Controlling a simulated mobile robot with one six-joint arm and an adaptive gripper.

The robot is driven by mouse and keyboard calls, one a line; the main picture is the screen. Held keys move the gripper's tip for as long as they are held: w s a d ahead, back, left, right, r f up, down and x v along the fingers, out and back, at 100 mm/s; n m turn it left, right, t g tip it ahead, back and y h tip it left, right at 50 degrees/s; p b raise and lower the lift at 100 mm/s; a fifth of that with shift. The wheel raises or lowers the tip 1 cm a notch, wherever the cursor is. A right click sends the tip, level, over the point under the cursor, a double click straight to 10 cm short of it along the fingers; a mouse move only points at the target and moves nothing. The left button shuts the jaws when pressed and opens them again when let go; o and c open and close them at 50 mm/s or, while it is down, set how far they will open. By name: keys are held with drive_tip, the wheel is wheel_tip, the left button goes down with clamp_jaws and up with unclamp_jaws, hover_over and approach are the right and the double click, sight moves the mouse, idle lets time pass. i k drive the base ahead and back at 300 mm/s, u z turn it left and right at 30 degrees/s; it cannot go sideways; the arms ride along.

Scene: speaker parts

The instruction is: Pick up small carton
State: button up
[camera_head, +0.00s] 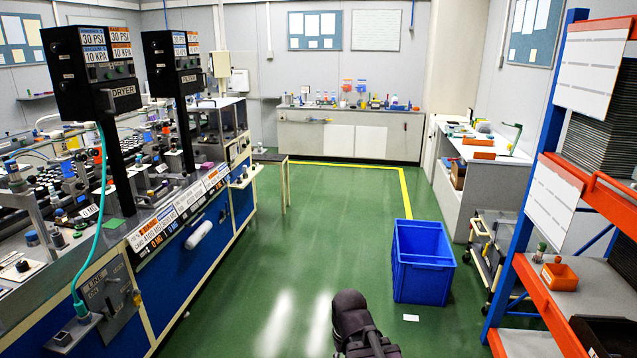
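I cannot make out a small carton for certain. A brown box (458,174) sits in the open shelf of the right-hand white bench, small and far off, and I cannot tell whether it is a carton. A dark rounded part of my own arm rises from the bottom edge, right of centre. My gripper's fingers do not show, so I see nothing held.
A blue crate (424,277) stands on the green floor right of centre, with a small white piece (411,318) before it. Machinery (190,270) lines the left. The middle floor is clear.

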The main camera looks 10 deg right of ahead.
sight(458, 182)
drive_tip(key=u, duration=0.25)
drive_tip(key=i, duration=4.35)
drive_tip(key=z, duration=0.25)
drive_tip(key=i, duration=0.85)
drive_tip(key=z, duration=0.6)
drive_tip(key=i, duration=0.7)
drive_tip(key=z, duration=0.8)
drive_tip(key=i, duration=0.55)
drive_tip(key=z, duration=0.25)
